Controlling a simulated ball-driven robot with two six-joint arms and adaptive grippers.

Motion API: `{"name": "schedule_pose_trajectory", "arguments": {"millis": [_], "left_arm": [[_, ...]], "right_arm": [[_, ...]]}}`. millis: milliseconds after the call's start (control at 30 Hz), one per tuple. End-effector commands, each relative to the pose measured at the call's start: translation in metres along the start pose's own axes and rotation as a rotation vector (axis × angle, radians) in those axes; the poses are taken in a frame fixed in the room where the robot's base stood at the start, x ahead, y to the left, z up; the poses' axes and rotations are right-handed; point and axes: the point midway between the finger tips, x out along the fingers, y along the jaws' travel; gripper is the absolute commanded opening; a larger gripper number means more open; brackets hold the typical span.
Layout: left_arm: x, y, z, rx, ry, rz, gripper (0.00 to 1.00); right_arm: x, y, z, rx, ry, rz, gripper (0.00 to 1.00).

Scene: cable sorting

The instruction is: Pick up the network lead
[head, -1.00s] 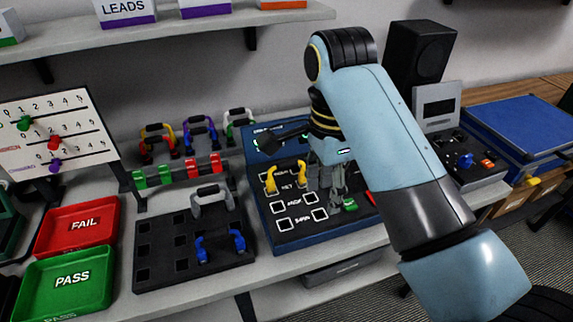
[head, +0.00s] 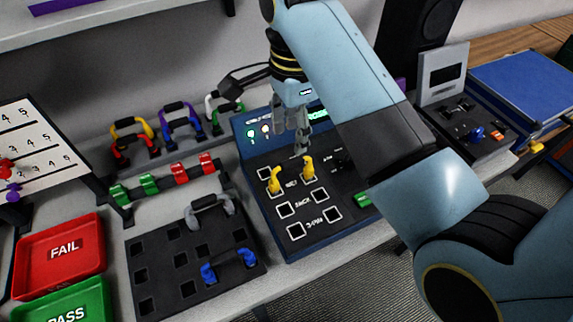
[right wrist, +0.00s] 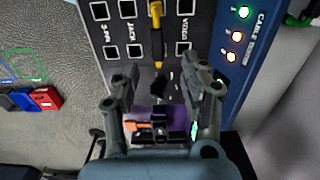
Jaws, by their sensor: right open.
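A yellow lead (head: 308,168) has its two yellow ends at the row marked NET on the dark blue cable tester (head: 285,253). I take it as the network lead. Part of it also shows at the top of the right wrist view (right wrist: 157,20). My right gripper (head: 292,138) is above the tester, just behind the yellow lead in the head view. Its fingers are spread and empty in the right wrist view (right wrist: 162,76), with the lead ahead of them. My left gripper is out of view.
A dark socket board (head: 165,245) holds a grey lead (head: 208,210) and a blue lead (head: 230,265). Several coloured leads stand behind it. Red FAIL (head: 62,250) and green PASS (head: 70,305) trays are at left. A blue mat (head: 525,85) lies at right.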

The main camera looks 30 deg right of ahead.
Motion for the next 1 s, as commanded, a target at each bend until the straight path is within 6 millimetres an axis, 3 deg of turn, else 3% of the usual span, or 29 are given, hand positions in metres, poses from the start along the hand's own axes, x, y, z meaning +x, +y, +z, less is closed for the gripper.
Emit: {"name": "schedule_pose_trajectory", "arguments": {"millis": [100, 267, 600, 867, 1000], "left_arm": [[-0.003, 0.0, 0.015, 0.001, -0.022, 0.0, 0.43], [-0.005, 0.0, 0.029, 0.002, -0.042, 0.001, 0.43], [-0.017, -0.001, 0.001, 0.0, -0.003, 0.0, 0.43], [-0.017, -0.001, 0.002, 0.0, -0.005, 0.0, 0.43], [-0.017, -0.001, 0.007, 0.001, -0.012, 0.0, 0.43]], "right_arm": [[0.019, 0.001, 0.0, -0.001, 0.001, 0.003, 0.44], [0.033, 0.001, 0.0, -0.001, 0.0, 0.001, 0.44], [0.078, 0.002, 0.002, 0.0, 0.0, 0.002, 0.44], [0.084, 0.001, 0.002, 0.0, -0.001, -0.001, 0.44], [0.084, 0.001, 0.002, 0.0, -0.001, -0.001, 0.29]]}}
